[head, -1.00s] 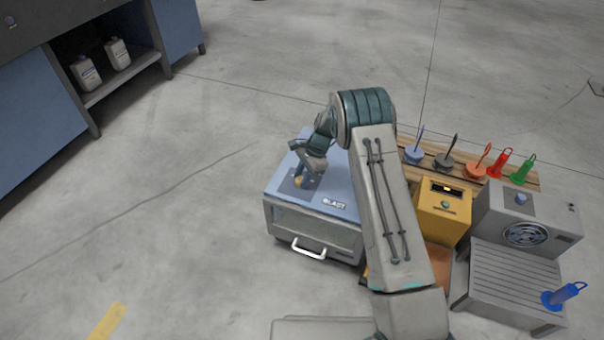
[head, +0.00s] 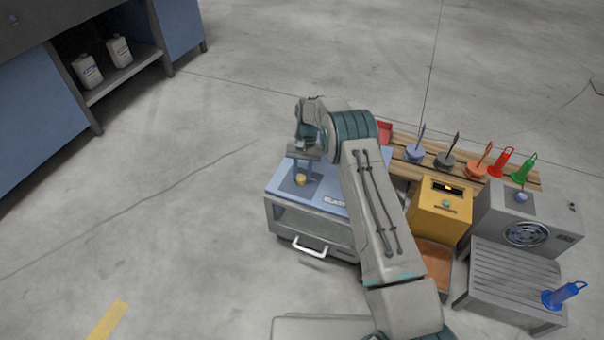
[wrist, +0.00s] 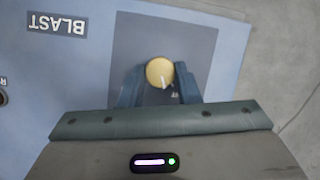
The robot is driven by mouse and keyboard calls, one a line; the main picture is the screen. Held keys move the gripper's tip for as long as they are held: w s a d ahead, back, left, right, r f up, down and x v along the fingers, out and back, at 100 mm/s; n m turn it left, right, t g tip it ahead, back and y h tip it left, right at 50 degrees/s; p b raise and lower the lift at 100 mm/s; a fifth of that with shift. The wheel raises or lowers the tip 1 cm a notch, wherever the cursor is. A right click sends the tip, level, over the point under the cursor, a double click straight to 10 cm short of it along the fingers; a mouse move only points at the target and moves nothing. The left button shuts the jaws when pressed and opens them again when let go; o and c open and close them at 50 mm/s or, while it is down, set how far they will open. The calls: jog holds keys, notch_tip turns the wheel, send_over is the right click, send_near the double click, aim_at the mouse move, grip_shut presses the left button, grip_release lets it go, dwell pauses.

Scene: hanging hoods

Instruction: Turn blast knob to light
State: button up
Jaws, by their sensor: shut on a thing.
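The blast knob is a round yellow knob (wrist: 160,71) on a dark square panel (wrist: 195,40) of a blue-topped box (head: 338,178). It also shows in the head view (head: 300,180). A white pointer line on it points down and slightly right in the wrist view. The printed word BLAST (wrist: 57,23) appears upside down there. My gripper (wrist: 160,84) is shut on the knob from above, one dark finger on each side. The finger tips partly cover the panel, and the small mark below the knob is too small to read.
A white drawer handle (head: 309,248) is on the box's front. To the right stand a yellow box (head: 440,208), a grey fan unit (head: 515,225) and a slatted table (head: 510,285). Several coloured tools stand on a wooden pallet (head: 405,140) behind. Floor left of the box is open.

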jog(key=n+h, duration=0.1)
jog(key=n, duration=0.3)
jog(key=shift+w+a+n+h, duration=0.15)
jog(key=shift+a+n+h, duration=0.05)
jog(key=shift+n+h, duration=0.2)
dwell(0.4)
jog(key=o, duration=1)
jog(key=shift+c, duration=0.2)
